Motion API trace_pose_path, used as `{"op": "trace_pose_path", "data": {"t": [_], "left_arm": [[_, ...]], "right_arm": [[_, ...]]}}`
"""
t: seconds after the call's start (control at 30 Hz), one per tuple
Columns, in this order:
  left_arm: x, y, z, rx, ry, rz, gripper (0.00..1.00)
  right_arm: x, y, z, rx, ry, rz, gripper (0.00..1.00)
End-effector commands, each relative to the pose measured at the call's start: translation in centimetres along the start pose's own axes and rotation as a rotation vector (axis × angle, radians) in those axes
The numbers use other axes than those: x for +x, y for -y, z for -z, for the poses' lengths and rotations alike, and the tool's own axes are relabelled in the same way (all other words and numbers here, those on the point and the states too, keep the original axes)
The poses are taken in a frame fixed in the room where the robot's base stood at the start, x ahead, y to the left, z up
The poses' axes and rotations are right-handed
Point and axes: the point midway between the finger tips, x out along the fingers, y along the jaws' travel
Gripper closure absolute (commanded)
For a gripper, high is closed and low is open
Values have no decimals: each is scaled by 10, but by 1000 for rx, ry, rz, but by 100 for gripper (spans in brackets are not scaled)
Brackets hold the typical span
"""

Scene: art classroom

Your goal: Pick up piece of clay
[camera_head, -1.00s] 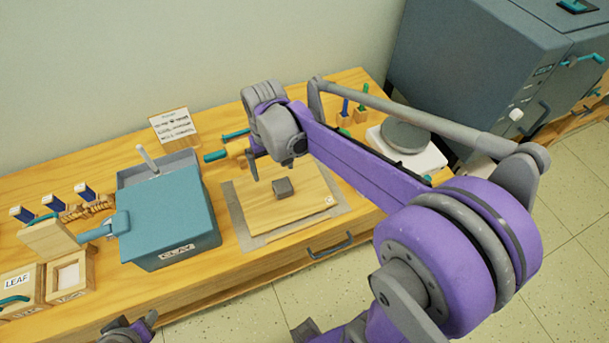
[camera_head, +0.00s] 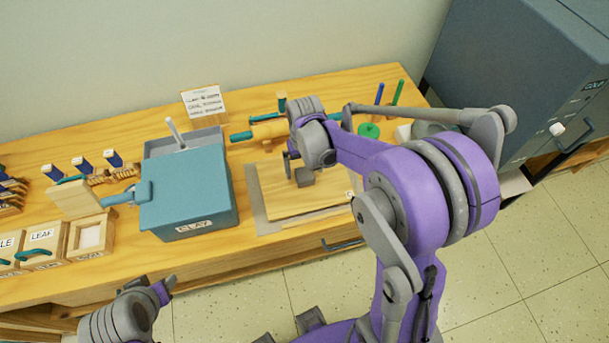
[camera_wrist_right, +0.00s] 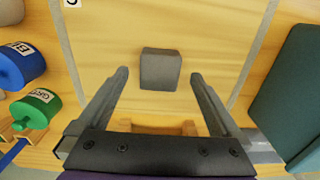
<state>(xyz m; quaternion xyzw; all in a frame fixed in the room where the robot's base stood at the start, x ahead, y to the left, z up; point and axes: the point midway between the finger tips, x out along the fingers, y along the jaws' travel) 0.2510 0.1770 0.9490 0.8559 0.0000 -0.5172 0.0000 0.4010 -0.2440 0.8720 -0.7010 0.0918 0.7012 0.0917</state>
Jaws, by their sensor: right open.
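The piece of clay (camera_head: 305,177) is a small dark grey block on a wooden board (camera_head: 283,203) in the middle of the table. In the right wrist view the clay (camera_wrist_right: 160,70) lies just beyond the fingertips, roughly centred between them. My right gripper (camera_head: 295,168) is over the board beside the clay; its two fingers are spread with nothing between them in the right wrist view (camera_wrist_right: 158,80). My left gripper (camera_head: 165,288) is low at the left, in front of the table, and its finger opening is unclear.
A teal box labelled CLAY (camera_head: 190,190) stands left of the board. A rolling pin (camera_head: 265,132) lies behind the board. Small wooden boxes (camera_head: 90,237) stand at the left. A grey cabinet (camera_head: 520,80) is at the right.

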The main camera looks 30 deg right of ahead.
Motion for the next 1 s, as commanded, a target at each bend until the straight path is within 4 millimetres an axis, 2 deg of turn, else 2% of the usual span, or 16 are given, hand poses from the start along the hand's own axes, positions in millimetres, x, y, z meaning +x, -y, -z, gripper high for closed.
{"op": "trace_pose_path", "data": {"t": [0.1,0.33,0.87,0.9,1.0], "left_arm": [[1,0,-1,0,1,0,50],[1,0,-1,0,1,0,50],[1,0,-1,0,1,0,50],[1,0,-1,0,1,0,50],[1,0,-1,0,1,0,50]], "right_arm": [[10,0,0,0,0,0,0],[10,0,0,0,0,0,0],[10,0,0,0,0,0,95],[10,0,0,0,0,0,100],[10,0,0,0,0,0,100]]}}
